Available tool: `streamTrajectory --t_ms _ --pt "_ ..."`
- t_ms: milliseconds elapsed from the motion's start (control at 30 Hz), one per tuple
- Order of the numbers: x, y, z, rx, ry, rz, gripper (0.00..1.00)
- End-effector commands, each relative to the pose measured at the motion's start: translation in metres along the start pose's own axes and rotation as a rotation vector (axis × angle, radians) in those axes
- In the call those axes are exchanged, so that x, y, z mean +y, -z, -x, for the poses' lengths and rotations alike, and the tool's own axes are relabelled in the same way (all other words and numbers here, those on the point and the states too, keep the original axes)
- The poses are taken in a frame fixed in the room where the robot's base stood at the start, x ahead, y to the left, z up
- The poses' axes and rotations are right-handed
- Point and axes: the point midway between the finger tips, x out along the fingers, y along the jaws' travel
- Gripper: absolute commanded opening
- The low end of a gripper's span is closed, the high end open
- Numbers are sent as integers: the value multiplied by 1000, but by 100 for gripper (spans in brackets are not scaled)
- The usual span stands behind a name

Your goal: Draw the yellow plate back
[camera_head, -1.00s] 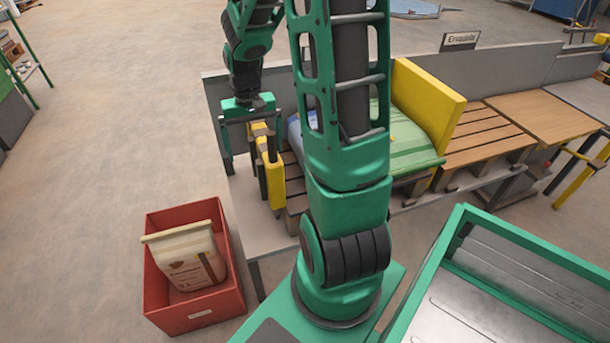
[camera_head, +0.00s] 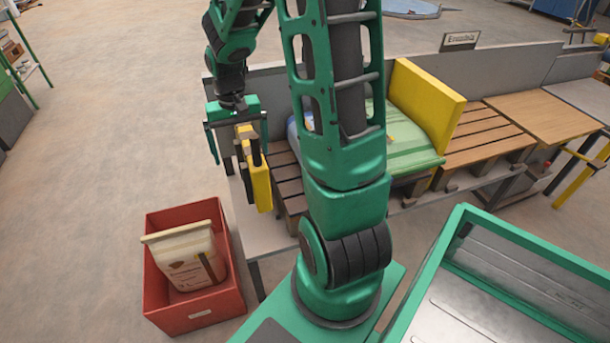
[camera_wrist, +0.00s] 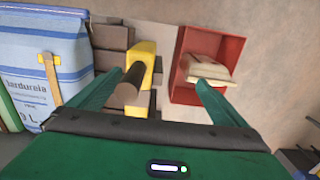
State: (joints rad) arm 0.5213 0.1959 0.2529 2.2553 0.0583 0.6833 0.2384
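The yellow plate (camera_head: 260,184) stands upright at the left end of the slatted bench, with a dark handle (camera_head: 255,150) on it. In the wrist view the yellow plate (camera_wrist: 146,58) shows behind the round end of the handle (camera_wrist: 130,82). My gripper (camera_head: 239,150) is at the handle. In the wrist view my gripper (camera_wrist: 158,80) has its fingers wide apart, with the handle between them, close to the left finger. A gap shows between the handle and the right finger. I cannot tell whether the left finger touches the handle.
A second yellow plate (camera_head: 428,103) stands right of a green sack (camera_head: 412,150). A blue and white sack (camera_wrist: 45,60) is left of the gripper. A red crate (camera_head: 195,318) holding a sack (camera_head: 188,258) stands on the floor. Dark slats (camera_head: 288,180) lie bare beside the plate.

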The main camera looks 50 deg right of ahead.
Motion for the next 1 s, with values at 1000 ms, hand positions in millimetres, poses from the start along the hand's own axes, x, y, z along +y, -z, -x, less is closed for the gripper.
streamTrajectory --t_ms 1000 --pt "42 0 4 2 0 -1 97"
